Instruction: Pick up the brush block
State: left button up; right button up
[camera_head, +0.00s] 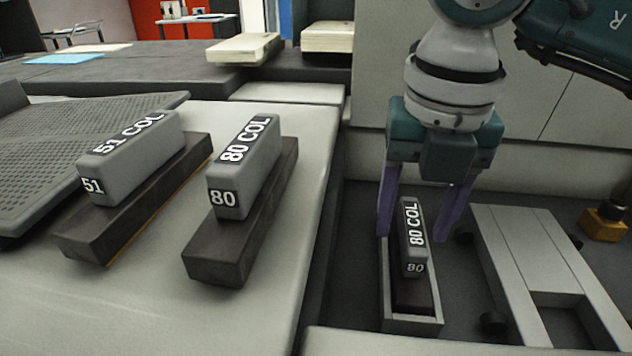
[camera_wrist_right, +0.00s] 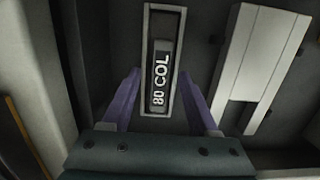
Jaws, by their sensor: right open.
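A grey block marked "80 COL" (camera_head: 412,236) on a dark base sits in a narrow light-walled tray (camera_head: 413,325) in the recess at right. I cannot tell for sure that this is the brush block, as similar blocks stand on the table. My right gripper (camera_head: 425,228) is open, with one purple finger on each side of this block and no visible grip on it. In the right wrist view the block (camera_wrist_right: 161,75) lies ahead, between and beyond the fingertips. One block marked "80 COL" (camera_head: 243,167) and one marked "51 COL" (camera_head: 130,160) rest on the table. My left gripper is not in view.
The light table (camera_head: 255,315) ends in an edge left of the recess. A perforated grey plate (camera_head: 60,150) lies at far left. A pale slotted panel (camera_head: 530,260) stands close right of the tray, with a yellow part (camera_head: 603,226) beyond it.

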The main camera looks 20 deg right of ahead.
jog(key=shift+f, duration=0.55)
grip_shut()
dwell(0.4)
